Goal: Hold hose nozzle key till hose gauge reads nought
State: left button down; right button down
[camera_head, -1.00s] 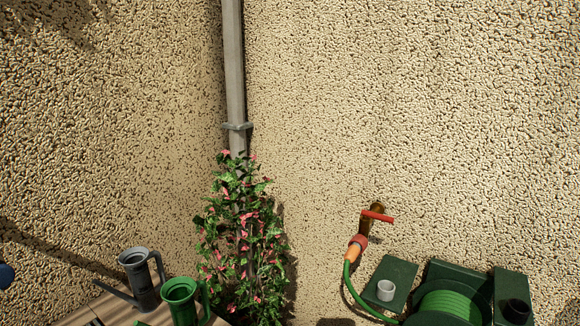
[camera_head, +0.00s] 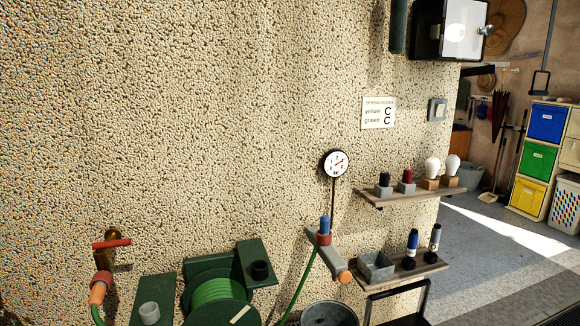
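In the head view a round white gauge (camera_head: 335,163) with a dark rim stands on a thin stem against the pebbled wall. Its red needle points to the right and slightly up; the numbers are too small to read surely. Below it is a grey nozzle fitting (camera_head: 335,260) with an orange-brown end, and a blue upright piece with a red collar (camera_head: 324,232) at its top. The green hose (camera_head: 302,280) rises to this fitting. I cannot tell which part is the key. Neither of my grippers is in view.
A green hose reel (camera_head: 217,290) stands at lower left beside a tap with a red handle (camera_head: 112,243). Wall shelves (camera_head: 408,192) with bulbs and small items are on the right, a grey bucket (camera_head: 329,314) below. A sign (camera_head: 378,113) hangs above. Open floor (camera_head: 510,245) lies at far right.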

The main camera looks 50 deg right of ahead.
aim_at(344, 277)
jog(key=z, duration=1.9)
